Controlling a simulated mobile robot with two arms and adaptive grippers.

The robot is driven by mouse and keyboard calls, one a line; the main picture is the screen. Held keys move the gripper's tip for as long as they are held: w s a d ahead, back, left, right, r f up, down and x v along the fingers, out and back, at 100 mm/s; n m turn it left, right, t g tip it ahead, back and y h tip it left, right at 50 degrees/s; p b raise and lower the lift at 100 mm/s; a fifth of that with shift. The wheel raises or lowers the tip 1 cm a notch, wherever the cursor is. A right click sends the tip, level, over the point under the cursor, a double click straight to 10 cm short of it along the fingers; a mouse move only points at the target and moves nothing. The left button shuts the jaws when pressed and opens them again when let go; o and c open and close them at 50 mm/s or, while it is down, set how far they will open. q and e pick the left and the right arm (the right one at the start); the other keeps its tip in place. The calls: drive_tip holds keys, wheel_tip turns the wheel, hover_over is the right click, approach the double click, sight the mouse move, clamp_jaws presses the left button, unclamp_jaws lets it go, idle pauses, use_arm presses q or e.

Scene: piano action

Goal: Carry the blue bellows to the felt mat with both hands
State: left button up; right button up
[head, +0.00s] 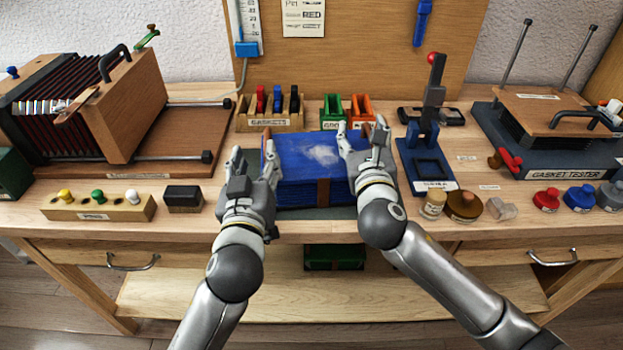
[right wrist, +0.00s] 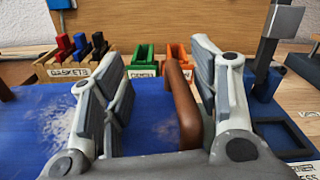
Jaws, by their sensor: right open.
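The blue bellows (head: 308,180) lies flat at the middle of the bench, with a pale scuff on top and a brown strap at its front. It also shows in the right wrist view (right wrist: 150,130). A dark grey mat (head: 300,213) shows under its front edge. My left gripper (head: 253,166) is at the bellows' left end, fingers apart. My right gripper (head: 362,143) is open at the right end; in the right wrist view my fingers (right wrist: 160,65) stand apart on either side of a brown handle (right wrist: 184,105). Whether they touch it is unclear.
A gaskets rack (head: 268,123) and green and orange holders (head: 333,110) stand behind. A blue press (head: 428,165) stands close on the right, with small jars (head: 464,206) before it. A large accordion-like bellows (head: 90,110) is at left, a gasket tester (head: 550,140) at right.

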idle(0.3)
drive_tip(key=s, duration=1.2)
drive_tip(key=shift+d, duration=0.3)
drive_tip(key=shift+w, duration=0.1)
wheel_tip(320, 180, up, 6)
drive_tip(key=p, duration=0.5)
drive_tip(key=shift+f+p, duration=0.2)
drive_tip(key=shift+p, duration=0.15)
